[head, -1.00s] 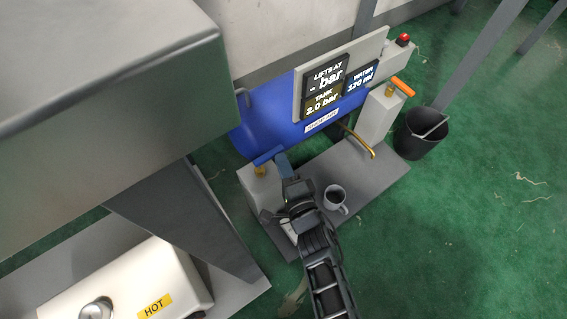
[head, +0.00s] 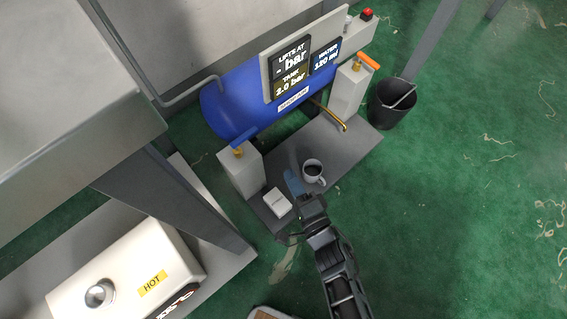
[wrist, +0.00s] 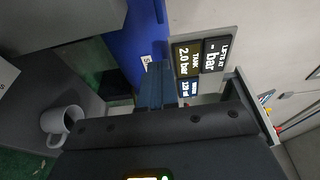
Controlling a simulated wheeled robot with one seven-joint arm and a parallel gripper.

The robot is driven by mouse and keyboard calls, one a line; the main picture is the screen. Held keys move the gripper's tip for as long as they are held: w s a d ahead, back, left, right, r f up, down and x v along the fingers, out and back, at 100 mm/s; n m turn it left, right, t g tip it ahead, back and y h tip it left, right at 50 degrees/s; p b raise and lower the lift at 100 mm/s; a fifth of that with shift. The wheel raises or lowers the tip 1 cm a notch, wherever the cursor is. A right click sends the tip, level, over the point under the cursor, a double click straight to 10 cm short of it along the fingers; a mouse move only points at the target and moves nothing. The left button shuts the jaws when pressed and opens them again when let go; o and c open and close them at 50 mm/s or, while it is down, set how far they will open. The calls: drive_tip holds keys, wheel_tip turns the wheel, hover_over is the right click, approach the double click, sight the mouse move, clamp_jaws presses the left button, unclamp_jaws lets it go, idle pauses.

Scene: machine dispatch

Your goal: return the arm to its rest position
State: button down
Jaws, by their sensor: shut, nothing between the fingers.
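My gripper (head: 293,182) is shut and empty. In the head view it reaches up from the bottom over the grey base plate (head: 345,158), just left of the mug (head: 314,176). My arm runs down to the bottom edge. In the wrist view the closed fingers (wrist: 156,86) point at the blue tank and the display panel, and the mug (wrist: 60,122) is at the lower left. I cannot tell how high the gripper is above the plate.
A blue tank (head: 228,108) stands behind, with a display panel (head: 330,35) reading tank 2.0 bar. Pedestals with a blue handle (head: 238,143) and an orange handle (head: 368,60) flank a brass spout (head: 343,125). A black bucket (head: 390,108) stands right. The green floor at right is clear.

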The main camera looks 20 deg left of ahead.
drive_tip(key=shift+s+d, duration=0.15)
drive_tip(key=shift+d, duration=0.05)
drive_tip(key=s+d+r+n+t+h, duration=0.15)
drive_tip(key=s+d, duration=0.25)
drive_tip(key=d, duration=0.4)
drive_tip(key=s+d+r+n+t+h, duration=0.1)
drive_tip(key=s+d+r+t+h, duration=0.15)
drive_tip(key=s+d, duration=0.35)
drive_tip(key=s+d+r+n+h, duration=0.3)
drive_tip(key=s+d+r+h, duration=0.4)
drive_tip(key=s+d+r, duration=0.5)
drive_tip(key=s+d+r+n+h, duration=0.1)
drive_tip(key=s+d+r, duration=0.1)
drive_tip(key=r, duration=0.5)
drive_tip(key=s+d+r+n+h, duration=0.1)
drive_tip(key=s+d+r+n, duration=0.1)
drive_tip(key=r, duration=0.5)
wheel_tip(320, 180, up, 24)
drive_tip(key=p, duration=2.4)
drive_tip(key=shift+a+f+g, duration=0.15)
drive_tip(key=shift+f+g, duration=0.05)
drive_tip(key=shift+g, duration=0.2)
